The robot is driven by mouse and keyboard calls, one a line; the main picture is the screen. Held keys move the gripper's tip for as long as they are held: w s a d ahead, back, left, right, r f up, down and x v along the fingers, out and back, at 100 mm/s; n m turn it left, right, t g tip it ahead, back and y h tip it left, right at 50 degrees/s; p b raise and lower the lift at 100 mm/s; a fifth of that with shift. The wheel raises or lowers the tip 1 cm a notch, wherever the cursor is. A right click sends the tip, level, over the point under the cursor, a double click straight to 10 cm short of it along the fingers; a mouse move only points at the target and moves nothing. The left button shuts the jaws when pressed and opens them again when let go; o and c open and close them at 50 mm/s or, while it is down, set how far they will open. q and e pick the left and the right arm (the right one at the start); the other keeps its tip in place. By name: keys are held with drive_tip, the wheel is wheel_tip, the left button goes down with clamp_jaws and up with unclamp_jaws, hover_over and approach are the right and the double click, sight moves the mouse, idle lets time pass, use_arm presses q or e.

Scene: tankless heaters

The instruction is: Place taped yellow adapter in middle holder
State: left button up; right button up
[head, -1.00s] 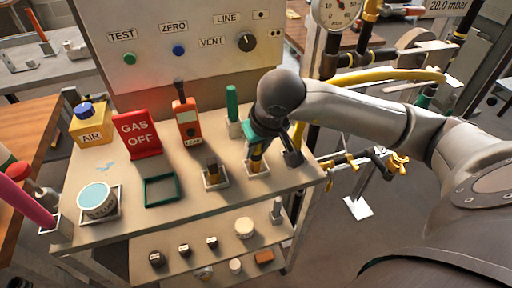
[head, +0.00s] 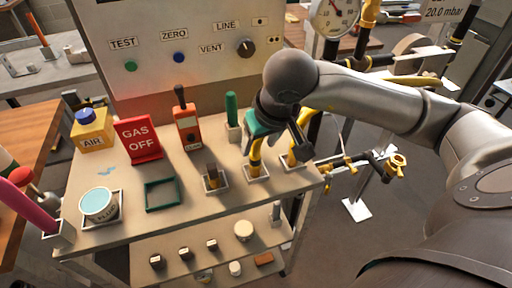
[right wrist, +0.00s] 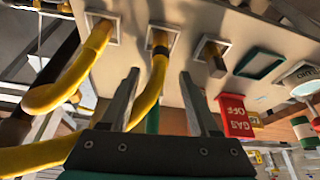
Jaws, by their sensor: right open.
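The yellow adapter with a dark tape band (right wrist: 160,62) stands in the middle square holder (right wrist: 176,36) in the right wrist view. In the head view the yellow adapter (head: 256,157) rises from the middle holder (head: 258,180), its top hidden behind my gripper. My right gripper (head: 282,137) is above the holders at the shelf's right end. In the right wrist view my right gripper (right wrist: 160,76) is open, its fingers apart on either side of the adapter; contact cannot be told. My left gripper is not in view.
A bent yellow piece (head: 301,148) stands in the right holder, and a short dark-and-yellow piece (head: 213,177) in the left one. A green-handled tool (head: 232,108), orange meter (head: 187,128), red GAS OFF sign (head: 138,138), green frame (head: 162,194) and tub (head: 98,204) share the shelf.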

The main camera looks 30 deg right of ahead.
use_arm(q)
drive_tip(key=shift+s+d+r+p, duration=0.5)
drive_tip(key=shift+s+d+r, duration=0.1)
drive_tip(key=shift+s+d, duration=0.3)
use_arm(e)
drive_tip(key=v, duration=0.6)
drive_tip(key=shift+r, duration=0.25)
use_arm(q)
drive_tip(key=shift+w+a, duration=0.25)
use_arm(e)
drive_tip(key=shift+s, duration=0.1)
drive_tip(key=shift+a+f, duration=0.1)
drive_tip(key=shift+a, duration=0.05)
